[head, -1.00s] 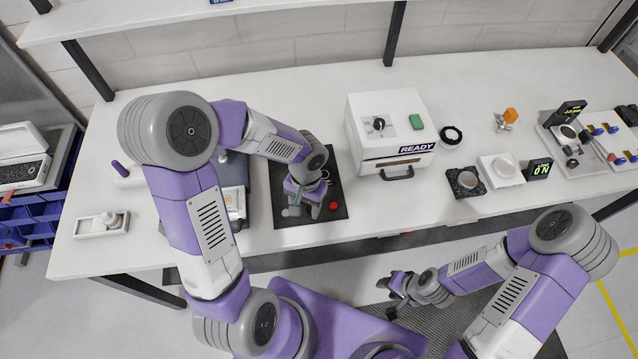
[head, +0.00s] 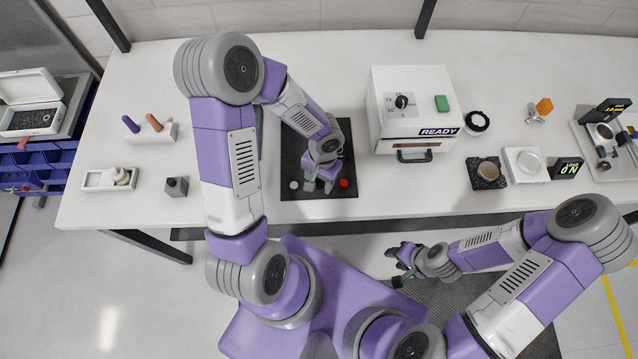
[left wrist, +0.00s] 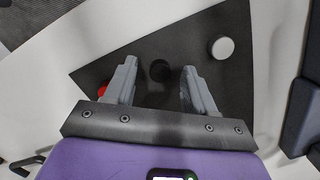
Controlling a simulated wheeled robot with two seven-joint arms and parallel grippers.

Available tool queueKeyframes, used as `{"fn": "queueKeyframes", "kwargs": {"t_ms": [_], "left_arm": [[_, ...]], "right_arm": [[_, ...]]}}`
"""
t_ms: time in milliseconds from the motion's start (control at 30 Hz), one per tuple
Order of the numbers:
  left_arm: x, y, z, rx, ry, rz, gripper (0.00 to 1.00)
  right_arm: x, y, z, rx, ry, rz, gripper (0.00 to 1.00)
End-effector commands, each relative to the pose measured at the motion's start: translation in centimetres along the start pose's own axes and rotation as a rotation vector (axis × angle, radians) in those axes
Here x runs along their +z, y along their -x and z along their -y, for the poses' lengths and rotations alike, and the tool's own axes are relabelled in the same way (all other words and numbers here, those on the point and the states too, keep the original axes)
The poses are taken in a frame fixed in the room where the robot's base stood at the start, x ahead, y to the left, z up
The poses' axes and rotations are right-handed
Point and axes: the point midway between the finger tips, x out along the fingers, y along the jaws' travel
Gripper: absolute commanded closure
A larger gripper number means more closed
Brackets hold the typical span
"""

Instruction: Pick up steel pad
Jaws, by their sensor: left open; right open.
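A light grey disc, which looks like the steel pad (head: 294,185), lies on the dark mat (head: 325,128) to the left of my left gripper. It also shows in the left wrist view (left wrist: 222,47), beyond and outside the right-hand finger. My left gripper (head: 320,186) is over the mat, pointing down, with its jaws open. In the left wrist view a black disc (left wrist: 160,70) shows between its fingers, and nothing is gripped. A red disc (head: 344,183) lies on the other side of the gripper. My right gripper (head: 398,265) is open and empty in front of the table.
A white box marked READY (head: 415,110) with a front handle stands right of the mat. A small grey block (head: 177,186) and a white tray (head: 96,180) are at the left. My left arm hides part of the table between the block and the mat.

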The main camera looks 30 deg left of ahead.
Motion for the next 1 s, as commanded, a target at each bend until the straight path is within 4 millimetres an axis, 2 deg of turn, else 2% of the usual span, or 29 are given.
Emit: {"fn": "queueKeyframes", "kwargs": {"t_ms": [100,400,467,767,867,1000], "left_arm": [[0.0,0.1,0.0,0.000,0.000,0.000,0.47],[0.0,0.1,0.0,0.000,0.000,0.000,0.93],[0.0,0.1,0.0,0.000,0.000,0.000,1.00],[0.0,0.5,0.0,-0.001,0.000,-0.002,1.00],[0.1,1.8,0.1,-0.002,0.001,-0.004,1.00],[0.4,4.7,0.1,-0.002,0.002,-0.007,1.00]], "right_arm": [[0.0,0.0,0.0,0.000,0.000,0.000,0.57],[0.0,0.0,0.0,0.000,0.000,0.000,0.57],[0.0,0.0,0.0,0.000,0.000,0.000,0.57],[0.0,0.1,0.1,0.000,0.000,0.000,0.57],[0.0,0.4,0.2,0.000,0.000,0.000,0.57],[0.1,1.0,0.4,0.000,0.000,0.000,0.57]]}}
